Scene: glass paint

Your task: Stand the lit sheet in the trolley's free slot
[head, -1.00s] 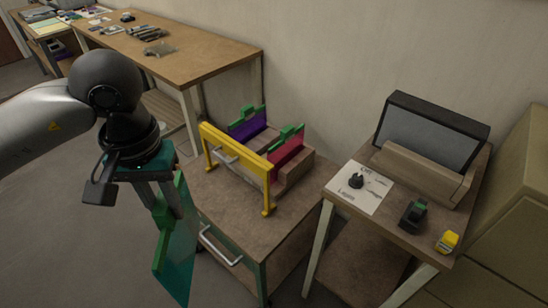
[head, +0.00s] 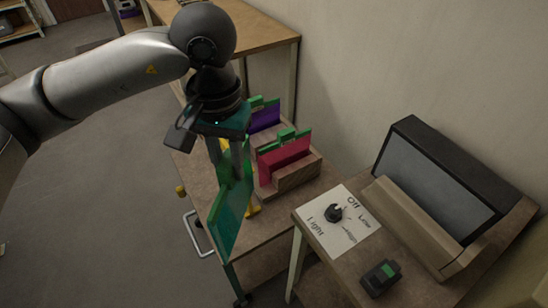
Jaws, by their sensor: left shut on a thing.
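My left gripper (head: 229,163) is shut on the teal sheet (head: 231,217) by its green edge piece. The sheet hangs upright, apart from the rack, in front of it in this view. The trolley (head: 275,221) carries a wooden rack (head: 297,178). A red sheet (head: 284,156) and a purple sheet (head: 264,118), both with green tops, stand in the rack. The held sheet and gripper hide part of the rack, so I cannot clearly see a free slot. My right gripper is not in view.
A yellow frame (head: 254,210) on the trolley is mostly hidden behind the held sheet. On the right, a side table holds a light box (head: 432,185) with a grey panel, a labelled knob card (head: 312,221) and a black-and-green item (head: 381,276). A workbench (head: 262,38) stands behind.

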